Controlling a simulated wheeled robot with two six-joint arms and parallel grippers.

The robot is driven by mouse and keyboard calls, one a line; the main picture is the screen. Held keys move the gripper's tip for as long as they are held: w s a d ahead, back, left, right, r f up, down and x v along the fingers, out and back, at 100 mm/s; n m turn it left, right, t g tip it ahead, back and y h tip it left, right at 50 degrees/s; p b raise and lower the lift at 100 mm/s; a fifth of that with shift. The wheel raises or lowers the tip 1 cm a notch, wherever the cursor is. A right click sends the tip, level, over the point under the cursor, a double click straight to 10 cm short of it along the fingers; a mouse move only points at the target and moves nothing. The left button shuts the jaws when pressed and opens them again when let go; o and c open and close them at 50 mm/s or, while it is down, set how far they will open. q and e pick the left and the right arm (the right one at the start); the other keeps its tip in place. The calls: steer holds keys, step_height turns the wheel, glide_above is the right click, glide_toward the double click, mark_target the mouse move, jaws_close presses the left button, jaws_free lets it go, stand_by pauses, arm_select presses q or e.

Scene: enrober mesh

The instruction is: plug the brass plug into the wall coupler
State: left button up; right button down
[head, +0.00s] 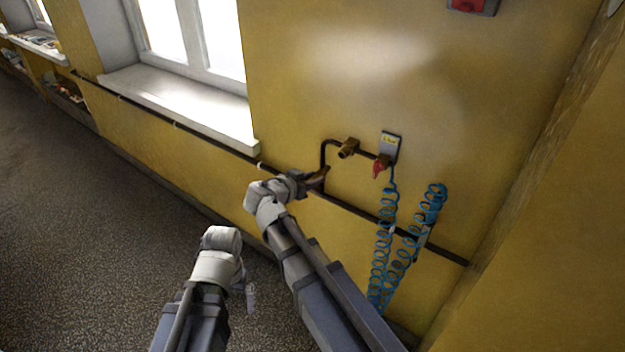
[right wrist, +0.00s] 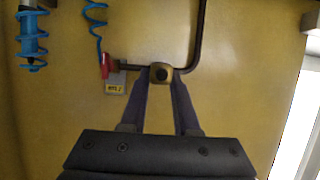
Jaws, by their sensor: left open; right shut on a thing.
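The wall coupler (head: 347,148) is a brass fitting on a dark pipe on the yellow wall in the head view. My right gripper (head: 319,178) is below and left of it, shut on the brass plug (head: 323,173), which shows only as a small brownish piece at the fingertips. In the right wrist view, my right gripper (right wrist: 161,84) has its fingers on either side of a brass shape with a dark round centre (right wrist: 161,73). Plug and coupler overlap there, so I cannot tell whether they touch. My left gripper (head: 248,297) is open and empty, low over the floor.
A red handle (head: 379,167) and a label plate (head: 391,146) are right of the coupler. Blue coiled hoses (head: 380,270) hang below them. A dark rail pipe (head: 350,210) runs along the wall. A window sill (head: 180,104) juts out at left; the floor (head: 90,240) there is clear.

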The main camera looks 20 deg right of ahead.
mark_target(327, 166)
steer(key=shift+w+d, duration=0.8)
steer(key=shift+d, duration=0.2)
steer(key=shift+w+d, duration=0.8)
steer(key=shift+d, duration=0.15)
steer(key=shift+w+d, duration=0.7)
steer(key=shift+d, duration=0.25)
steer(key=shift+w+d, duration=0.7)
steer(key=shift+d, duration=0.2)
stand_by(0.5)
steer(key=shift+s+a, duration=0.15)
steer(key=shift+a, duration=0.05)
steer(key=shift+s+a, duration=1.05)
steer(key=shift+a, duration=0.3)
steer(key=shift+w+d, duration=0.75)
steer(key=shift+d, duration=0.2)
stand_by(1.2)
